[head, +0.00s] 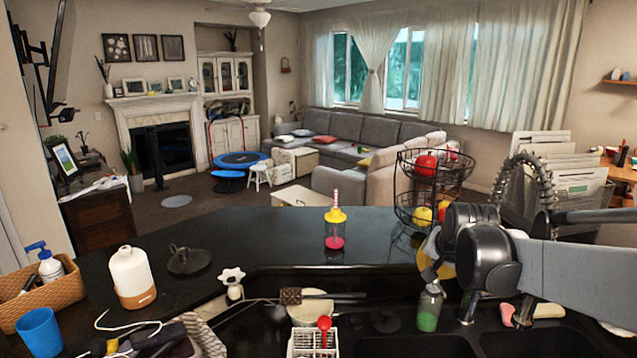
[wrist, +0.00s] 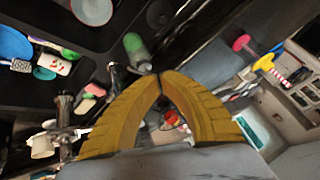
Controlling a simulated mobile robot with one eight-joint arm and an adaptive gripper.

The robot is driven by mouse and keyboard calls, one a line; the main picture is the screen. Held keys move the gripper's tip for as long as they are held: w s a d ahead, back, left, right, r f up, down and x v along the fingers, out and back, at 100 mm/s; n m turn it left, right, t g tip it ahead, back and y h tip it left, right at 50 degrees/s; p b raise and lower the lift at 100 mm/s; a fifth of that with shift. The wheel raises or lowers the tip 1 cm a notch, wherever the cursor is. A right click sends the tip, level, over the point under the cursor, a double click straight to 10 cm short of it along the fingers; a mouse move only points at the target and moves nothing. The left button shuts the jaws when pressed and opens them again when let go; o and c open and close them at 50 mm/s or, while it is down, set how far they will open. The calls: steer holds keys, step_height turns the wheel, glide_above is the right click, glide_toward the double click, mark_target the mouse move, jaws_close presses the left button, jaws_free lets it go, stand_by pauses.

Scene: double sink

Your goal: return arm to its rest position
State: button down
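My arm (head: 570,280) reaches in from the right edge of the head view, over the sink's right side. My gripper (wrist: 160,76) has two yellow fingers whose tips meet in the wrist view, with nothing seen held between them. In the head view only a yellow part of the gripper shows, behind the dark wrist joint, near the wire fruit basket (head: 405,200). Its fingertips are hidden there. I cannot tell its exact gap to the basket or the faucet.
A green soap bottle (head: 428,308) stands close to the gripper at the sink's back edge. A coiled faucet spring (head: 545,180) rises beside my arm. The counter's middle is mostly clear.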

steer(key=s+a+f+n+b, duration=0.2)
steer(key=s+f+b, duration=0.1)
steer(key=s, duration=0.6)
steer(key=s+a+f+n+b, duration=0.2)
steer(key=s+f, duration=0.3)
steer(key=s, duration=0.5)
steer(key=s+a+f+n+b, duration=0.3)
steer(key=s+a+f+b, duration=0.1)
steer(key=s, duration=0.5)
steer(key=shift+s+f+y+b, duration=0.2)
steer(key=shift+f+y+b, duration=0.2)
steer(key=shift+f, duration=0.05)
